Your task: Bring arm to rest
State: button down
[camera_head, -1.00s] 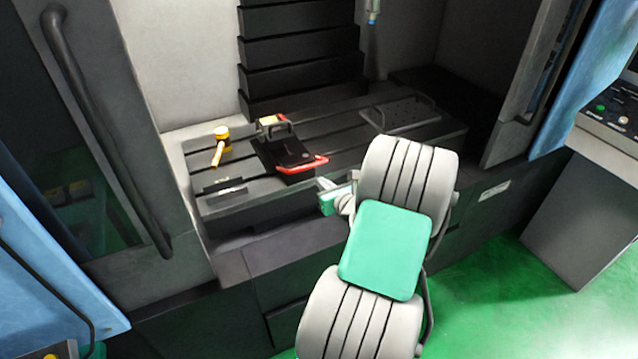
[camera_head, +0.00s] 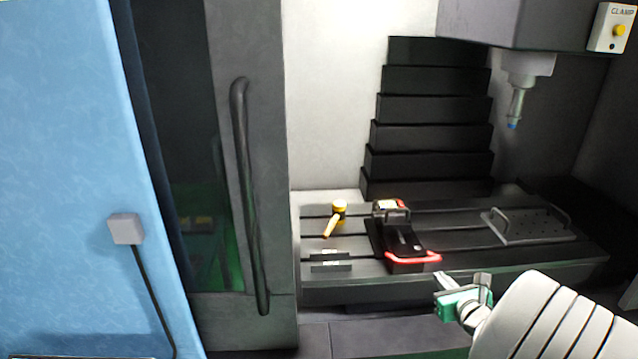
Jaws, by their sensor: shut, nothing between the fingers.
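My gripper (camera_head: 461,283) shows at the lower right, at the end of my pale ribbed arm with its green wrist part. It is shut and empty. It is in front of the machine's slotted table (camera_head: 352,292), apart from the things on it. Part of my arm is cut off by the right and lower edges of the picture.
On the slotted table are a black vise-like fixture (camera_head: 396,238) with a red handle, a yellow-headed mallet (camera_head: 338,212) and a perforated plate with handles (camera_head: 527,226). A spindle (camera_head: 516,105) hangs above. A door with a long handle (camera_head: 246,190) stands left.

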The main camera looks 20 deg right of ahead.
jog(key=s+a+f+n+g+y, duration=0.6)
jog(key=s+f+n, duration=0.3)
jog(key=f+n, duration=0.6)
jog(key=s+a+r+n+g, duration=0.1)
jog(key=s+a+n+g, duration=0.4)
jog(key=s+n, duration=0.45)
jog(key=w+a+r+n+g+h, duration=0.1)
jog(key=w+a+r+n+h, duration=0.15)
jog(key=r, duration=0.35)
jog(key=w+a+r+n+h, duration=0.1)
jog(key=w+a+r+n, duration=0.1)
jog(key=a+r+n, duration=0.25)
jog(key=w+a+r+n+t, duration=0.1)
jog(key=w+a+r+n, duration=0.2)
jog(key=a, duration=0.5)
jog(key=w+a+r+n+t+y, duration=0.1)
jog(key=w+a+r+n, duration=0.2)
jog(key=a+r, duration=0.2)
jog(key=a, duration=0.2)
jog(key=shift+w+a+t, duration=0.3)
jog(key=shift+a+t, duration=0.05)
jog(key=shift+t, duration=0.05)
